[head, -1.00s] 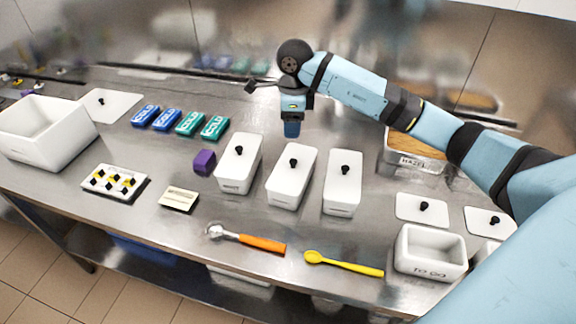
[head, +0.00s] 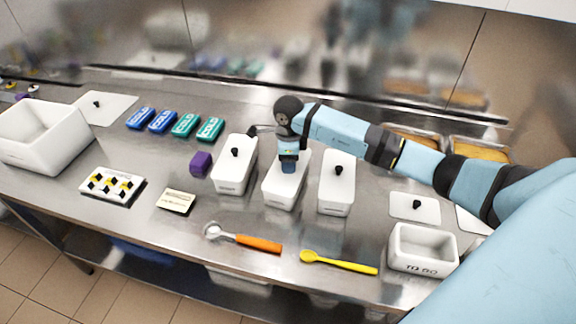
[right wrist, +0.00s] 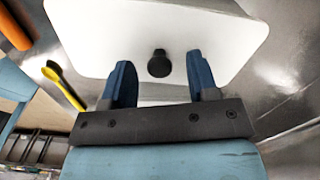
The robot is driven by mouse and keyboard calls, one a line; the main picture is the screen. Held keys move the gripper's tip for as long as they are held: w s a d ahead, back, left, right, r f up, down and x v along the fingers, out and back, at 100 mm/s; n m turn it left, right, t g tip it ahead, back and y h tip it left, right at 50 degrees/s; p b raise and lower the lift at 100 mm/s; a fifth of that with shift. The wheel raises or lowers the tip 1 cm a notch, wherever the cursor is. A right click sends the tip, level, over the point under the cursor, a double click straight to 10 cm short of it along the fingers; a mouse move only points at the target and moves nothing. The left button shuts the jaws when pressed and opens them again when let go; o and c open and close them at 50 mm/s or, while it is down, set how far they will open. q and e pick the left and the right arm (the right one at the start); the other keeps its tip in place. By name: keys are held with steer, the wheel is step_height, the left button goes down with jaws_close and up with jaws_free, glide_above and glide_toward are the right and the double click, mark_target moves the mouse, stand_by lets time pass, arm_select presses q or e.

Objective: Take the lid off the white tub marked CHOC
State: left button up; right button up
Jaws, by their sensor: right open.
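Three lidded white tubs with black knobs stand in a row: the left tub (head: 232,178), the middle tub (head: 282,195) and the right tub (head: 337,190). Their front marks are too small to read, so I cannot tell which says CHOC. My right gripper (head: 288,170) is over the middle tub and hides its knob in the head view. In the right wrist view, the open blue fingers (right wrist: 160,70) stand either side of the black knob (right wrist: 158,63) on the white lid (right wrist: 200,30), with gaps on both sides. My left gripper is not in view.
An orange-handled scoop (head: 245,240) and yellow spoon (head: 338,262) lie in front. A purple block (head: 200,164) stands left of the tubs. The open TO GO tub (head: 422,264) is at right, with a loose lid (head: 415,207) behind it. Cold packs (head: 184,125) lie back left.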

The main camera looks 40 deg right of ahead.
steer(key=shift+f, duration=0.3)
steer(key=c, duration=1)
steer(key=shift+r, duration=0.1)
